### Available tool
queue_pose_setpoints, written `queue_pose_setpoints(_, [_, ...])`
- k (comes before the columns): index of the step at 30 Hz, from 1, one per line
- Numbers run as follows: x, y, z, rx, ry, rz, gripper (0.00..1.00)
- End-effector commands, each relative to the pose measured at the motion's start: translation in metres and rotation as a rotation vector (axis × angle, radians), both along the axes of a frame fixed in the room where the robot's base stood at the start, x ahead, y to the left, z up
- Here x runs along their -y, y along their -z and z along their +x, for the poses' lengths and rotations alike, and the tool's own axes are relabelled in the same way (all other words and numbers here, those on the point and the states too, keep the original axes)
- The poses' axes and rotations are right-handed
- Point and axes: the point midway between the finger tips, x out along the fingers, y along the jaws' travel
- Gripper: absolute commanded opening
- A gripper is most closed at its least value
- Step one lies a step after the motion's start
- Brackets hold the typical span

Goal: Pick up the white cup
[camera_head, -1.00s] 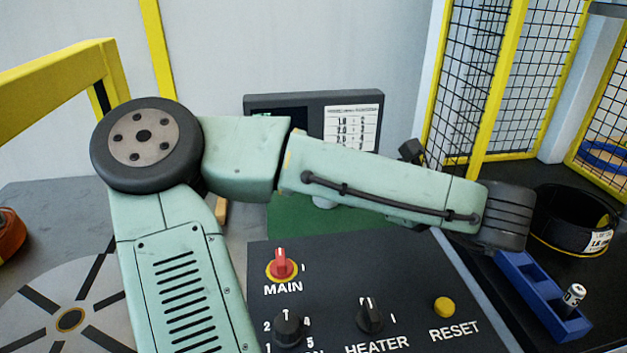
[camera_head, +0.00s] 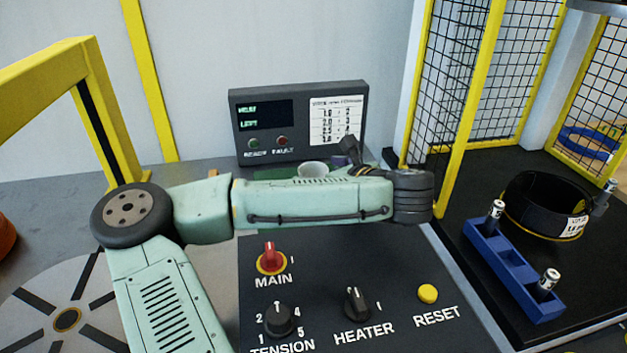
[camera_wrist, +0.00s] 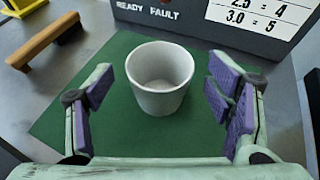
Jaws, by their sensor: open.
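The white cup (camera_wrist: 160,92) stands upright on a green mat (camera_wrist: 60,128) in the wrist view. The cup looks empty. In the head view only the cup's upper part (camera_head: 313,168) shows above my arm, which hides the rest.
A dark display box (camera_head: 300,120) stands behind the cup. A wooden-handled brush (camera_wrist: 45,40) lies left of the mat. The control panel (camera_head: 390,265) with knobs is in front. A blue holder (camera_head: 513,262) and black coil (camera_head: 545,205) are at right.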

Motion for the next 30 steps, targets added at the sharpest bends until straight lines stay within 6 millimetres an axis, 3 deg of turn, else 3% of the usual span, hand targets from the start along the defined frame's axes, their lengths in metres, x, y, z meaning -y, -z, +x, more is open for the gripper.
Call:
queue_pose_setpoints(11, [-0.0039,0.0025,0.0050,0.001,-0.001,0.001,0.73])
queue_pose_setpoints(30, [-0.0038,0.0025,0.0047,0.000,-0.002,0.001,0.30])
